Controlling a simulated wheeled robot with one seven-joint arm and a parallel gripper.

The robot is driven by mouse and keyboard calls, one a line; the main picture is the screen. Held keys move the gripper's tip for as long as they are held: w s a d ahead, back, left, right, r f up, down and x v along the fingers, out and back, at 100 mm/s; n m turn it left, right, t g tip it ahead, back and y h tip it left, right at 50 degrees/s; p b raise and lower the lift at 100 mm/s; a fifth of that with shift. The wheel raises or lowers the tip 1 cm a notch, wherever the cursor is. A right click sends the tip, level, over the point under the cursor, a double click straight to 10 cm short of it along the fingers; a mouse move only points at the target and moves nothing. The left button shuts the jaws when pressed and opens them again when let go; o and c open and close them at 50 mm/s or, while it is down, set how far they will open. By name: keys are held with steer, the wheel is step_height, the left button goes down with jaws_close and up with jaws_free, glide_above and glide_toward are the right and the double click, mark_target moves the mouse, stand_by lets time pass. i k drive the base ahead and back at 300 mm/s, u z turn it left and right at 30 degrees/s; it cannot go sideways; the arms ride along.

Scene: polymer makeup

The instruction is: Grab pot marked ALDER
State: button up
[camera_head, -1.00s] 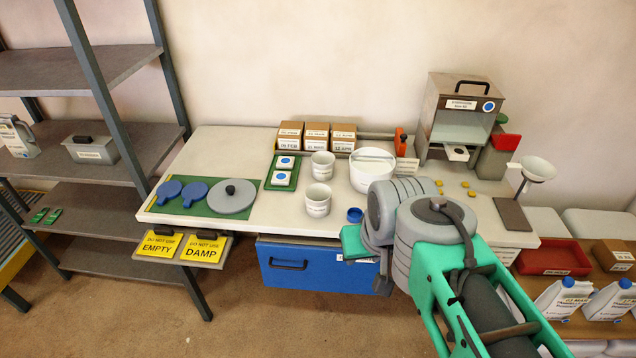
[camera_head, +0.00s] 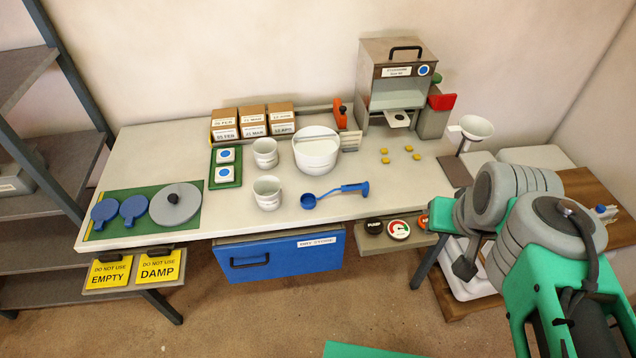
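Two small white pots stand on the pale table, a back pot (camera_head: 265,153) and a front pot (camera_head: 267,193). Both have dark lettering too small to read, so I cannot tell which is marked ALDER. A larger white bowl (camera_head: 316,150) stands to their right. My green and grey arm covers the lower right of the view, right of the pots and well apart from them. I cannot make out my gripper's fingers in this view.
A blue ladle (camera_head: 335,194) lies right of the front pot. Labelled boxes (camera_head: 253,121) stand behind the pots, and white blocks on a green tray (camera_head: 226,168) are to their left. A metal dispenser (camera_head: 398,90) stands at the back right. The table's front edge is clear.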

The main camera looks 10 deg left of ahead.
mark_target(268, 192)
steer(key=z, duration=0.1)
steer(key=i, duration=1)
steer(key=u, duration=4.05)
